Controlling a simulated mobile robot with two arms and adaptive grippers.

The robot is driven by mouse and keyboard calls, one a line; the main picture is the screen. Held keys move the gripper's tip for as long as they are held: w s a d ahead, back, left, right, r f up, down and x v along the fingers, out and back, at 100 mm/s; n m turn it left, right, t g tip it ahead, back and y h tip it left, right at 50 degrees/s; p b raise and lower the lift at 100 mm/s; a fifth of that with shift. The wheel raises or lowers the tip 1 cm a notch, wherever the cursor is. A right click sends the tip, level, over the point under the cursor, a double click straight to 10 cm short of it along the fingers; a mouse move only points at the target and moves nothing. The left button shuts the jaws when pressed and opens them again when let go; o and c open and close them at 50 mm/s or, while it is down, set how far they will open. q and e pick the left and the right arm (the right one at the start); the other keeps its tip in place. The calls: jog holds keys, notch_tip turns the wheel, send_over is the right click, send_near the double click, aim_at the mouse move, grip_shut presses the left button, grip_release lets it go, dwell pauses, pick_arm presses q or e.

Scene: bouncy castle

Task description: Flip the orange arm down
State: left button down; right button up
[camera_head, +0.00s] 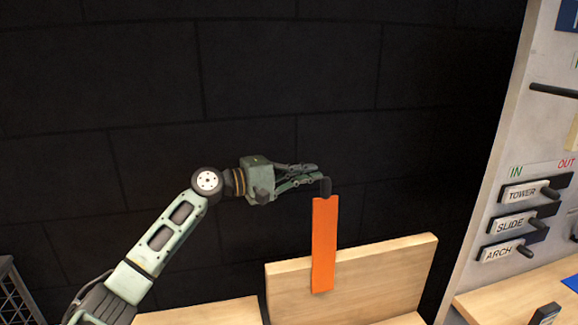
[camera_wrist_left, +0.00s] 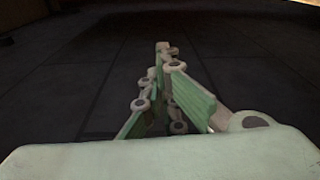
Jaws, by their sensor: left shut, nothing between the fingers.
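The orange arm (camera_head: 324,245) is a long flat strip that hangs vertically in front of a light wooden board in the head view. A dark piece sits at its top end. My left gripper (camera_head: 322,178) is shut with its fingertips at that dark top end. I cannot tell whether they touch it. In the left wrist view the fingers of my left gripper (camera_wrist_left: 163,50) come together at their tips, with nothing seen between them. The orange arm does not show in the left wrist view. My right gripper is not in view.
The wooden board (camera_head: 395,268) stands upright behind the orange arm's lower part. A light panel on the right carries levers labelled TOWER (camera_head: 522,195), SLIDE (camera_head: 510,226) and ARCH (camera_head: 498,252). A dark block wall (camera_head: 250,70) fills the background. The space above the gripper is clear.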

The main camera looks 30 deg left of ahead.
pick_arm(q)
jog(key=s+d, duration=0.1)
jog(key=s+d+p, duration=0.1)
jog(key=s, duration=0.1)
jog(key=shift+d+r, duration=0.15)
jog(key=shift+d, duration=0.1)
jog(key=shift+s+p, duration=0.1)
jog(key=shift+p, duration=0.2)
